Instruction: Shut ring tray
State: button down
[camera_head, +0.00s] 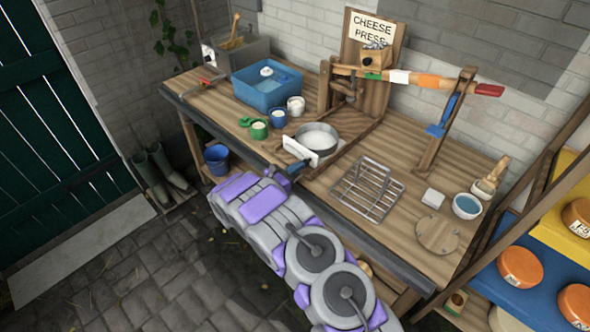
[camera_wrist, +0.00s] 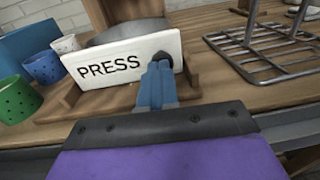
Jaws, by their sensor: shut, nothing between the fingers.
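The ring tray's white front panel (camera_head: 300,150), marked PRESS, stands upright near the bench's front edge. It also fills the middle of the wrist view (camera_wrist: 110,66), with a dark knob at its right side. A round metal ring (camera_head: 317,138) with white contents sits behind the panel, in front of the cheese press post (camera_head: 350,92). My gripper (camera_head: 296,168) is at the panel's lower right in the head view. Its blue fingers (camera_wrist: 160,75) are shut and empty, with the tips at the knob. I cannot tell whether they touch it.
A wire rack (camera_head: 367,188) stands right of the tray. Green (camera_head: 259,129) and blue (camera_head: 278,117) cups and a blue basin (camera_head: 267,86) stand left. The press beam (camera_head: 420,80) spans above the bench.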

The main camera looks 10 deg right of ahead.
aim_at(306, 161)
jog(key=shift+x, duration=2.1)
